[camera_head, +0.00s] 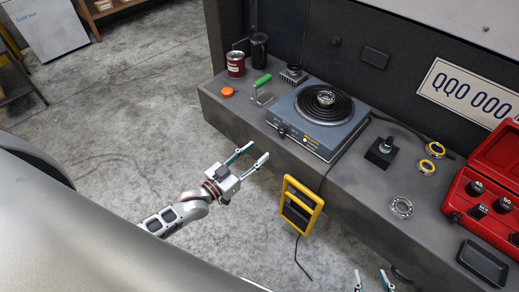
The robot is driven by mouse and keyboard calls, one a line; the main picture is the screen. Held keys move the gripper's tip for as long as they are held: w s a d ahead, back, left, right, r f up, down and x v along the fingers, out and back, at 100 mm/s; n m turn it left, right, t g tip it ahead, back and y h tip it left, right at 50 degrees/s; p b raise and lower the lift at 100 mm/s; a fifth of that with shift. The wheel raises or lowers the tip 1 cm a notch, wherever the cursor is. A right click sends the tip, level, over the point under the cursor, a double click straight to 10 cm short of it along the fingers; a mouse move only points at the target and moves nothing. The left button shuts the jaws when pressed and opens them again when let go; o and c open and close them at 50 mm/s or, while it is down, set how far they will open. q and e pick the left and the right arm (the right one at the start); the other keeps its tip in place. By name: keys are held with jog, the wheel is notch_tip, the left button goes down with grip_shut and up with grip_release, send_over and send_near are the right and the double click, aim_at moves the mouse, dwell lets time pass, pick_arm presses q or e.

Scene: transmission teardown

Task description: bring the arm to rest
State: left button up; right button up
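My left gripper (259,151) is over the concrete floor, in front of the bench's front edge. Its two fingers are apart with nothing between them, and its arm reaches in from the lower left. My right gripper (370,275) shows only as two fingertips at the bottom edge, apart, with nothing visible between them. The rest of the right arm is out of view.
The grey bench (350,205) carries a hot plate (315,135) with a ring on its coil, a red can (236,65), a green-handled tool (262,82), bearings (401,207), a red case (490,170) and a black tray (484,263). A yellow-framed work light (300,205) is near the bench front.

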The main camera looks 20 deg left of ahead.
pick_arm(q)
jog(key=shift+s, duration=0.1)
dwell(0.4)
jog(key=s+d+f+g+y+p, duration=0.1)
jog(key=s+f+g, duration=0.2)
jog(key=s, duration=0.7)
jog(key=s+d+f+g+y+p, duration=0.1)
jog(key=s+d+f+g+y, duration=0.1)
jog(key=s, duration=0.9)
jog(key=shift+s+d+f+g+y, duration=0.3)
jog(key=shift+f+g, duration=0.5)
jog(key=shift+f, duration=0.1)
pick_arm(e)
jog(key=shift+s+a+r, duration=0.3)
jog(key=shift+s+r, duration=0.05)
jog(key=shift+r, duration=0.3)
jog(key=shift+w+r, duration=0.2)
jog(key=shift+r, duration=0.05)
